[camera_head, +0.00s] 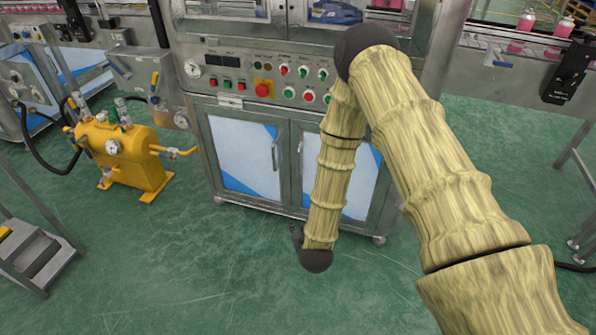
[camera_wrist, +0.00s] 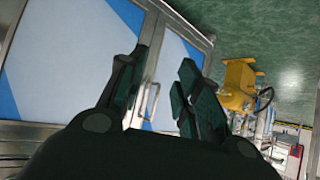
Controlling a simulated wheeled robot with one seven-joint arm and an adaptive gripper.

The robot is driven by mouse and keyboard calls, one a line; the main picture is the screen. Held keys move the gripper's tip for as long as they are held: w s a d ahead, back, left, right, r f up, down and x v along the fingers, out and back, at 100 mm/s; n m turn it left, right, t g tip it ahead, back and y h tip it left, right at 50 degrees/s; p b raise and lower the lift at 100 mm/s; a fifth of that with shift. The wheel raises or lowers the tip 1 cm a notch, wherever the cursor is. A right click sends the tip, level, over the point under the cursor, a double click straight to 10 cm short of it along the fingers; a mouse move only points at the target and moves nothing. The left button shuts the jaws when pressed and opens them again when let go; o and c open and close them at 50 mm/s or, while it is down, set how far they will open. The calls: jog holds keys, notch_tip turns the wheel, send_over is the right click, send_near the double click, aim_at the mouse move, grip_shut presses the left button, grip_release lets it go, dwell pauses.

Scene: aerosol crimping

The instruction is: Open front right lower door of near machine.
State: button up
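The near machine has two closed lower doors with white and blue panels. The front right lower door (camera_head: 361,182) is partly hidden behind my arm in the head view; its upright handle (camera_head: 300,158) shows left of the arm. The left lower door (camera_head: 240,150) has its own handle (camera_head: 275,155). In the wrist view the right door's panel (camera_wrist: 70,50) fills the left side. My gripper (camera_wrist: 160,78) is open and empty, its fingers apart before the seam between the doors. A metal handle (camera_wrist: 152,103) shows between the fingers, with no visible contact.
A yellow tank (camera_head: 125,155) stands left of the machine, with hoses and valves. A control panel (camera_head: 265,80) with buttons is above the doors. A step (camera_head: 40,262) is at lower left. The green floor (camera_head: 190,270) before the doors is clear.

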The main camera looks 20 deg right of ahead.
jog(key=w+m+t+h+b, duration=0.1)
jog(key=w+t+h+b, duration=0.15)
jog(key=w+b, duration=0.55)
jog(key=m+t+h+b, duration=0.2)
jog(key=t+h+b, duration=0.1)
jog(key=t+b, duration=0.1)
send_near(298, 159)
jog(key=shift+g, duration=0.25)
jog(key=b+x, duration=0.1)
jog(key=x, duration=0.4)
jog(key=b+x, duration=0.1)
jog(key=x, duration=0.4)
jog(key=shift+w+d+r, duration=0.2)
jog(key=shift+w+d, duration=0.05)
jog(key=shift+w, duration=0.05)
jog(key=shift+a, duration=0.1)
grip_shut()
